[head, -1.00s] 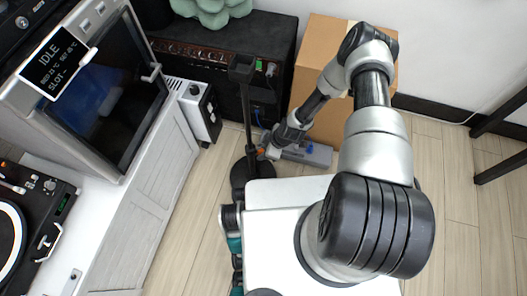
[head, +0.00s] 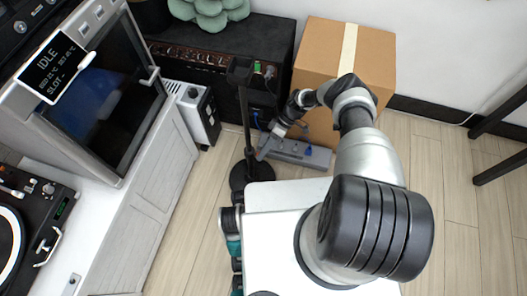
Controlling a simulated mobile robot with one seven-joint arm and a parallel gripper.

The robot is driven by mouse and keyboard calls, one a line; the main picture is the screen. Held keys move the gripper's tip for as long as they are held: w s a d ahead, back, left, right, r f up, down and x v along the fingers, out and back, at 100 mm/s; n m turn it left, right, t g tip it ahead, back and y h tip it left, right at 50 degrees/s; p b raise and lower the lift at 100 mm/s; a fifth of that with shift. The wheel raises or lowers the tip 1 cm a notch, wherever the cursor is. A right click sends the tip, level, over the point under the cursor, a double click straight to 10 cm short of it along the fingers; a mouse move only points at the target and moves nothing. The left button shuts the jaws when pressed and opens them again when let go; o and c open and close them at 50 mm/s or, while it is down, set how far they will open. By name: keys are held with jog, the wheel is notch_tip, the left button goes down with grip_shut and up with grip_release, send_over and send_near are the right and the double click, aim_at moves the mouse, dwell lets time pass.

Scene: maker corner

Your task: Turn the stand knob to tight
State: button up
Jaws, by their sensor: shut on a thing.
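The black stand (head: 246,120) is upright on the floor in the head view, with a round base and a dark head at the top of its pole. My gripper (head: 260,149) is low beside the pole, on its right side, at the end of my bent arm. It is shut on the stand knob, at the pole. The knob is hidden by the gripper, and its marking or setting cannot be read.
A black amplifier (head: 215,38) stands behind the stand, and a cardboard box (head: 320,50) is close behind my arm. A small white unit (head: 200,112) and a cabinet (head: 150,165) are at the left. Wooden floor (head: 440,180) is clear at the right.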

jog(key=shift+f+g, duration=0.1)
jog(key=shift+g, duration=0.3)
dwell(0.3)
jog(key=o, duration=1)
jog(key=shift+o, duration=0.2)
notch_tip(320, 180, up, 10)
jog(key=p, duration=0.5)
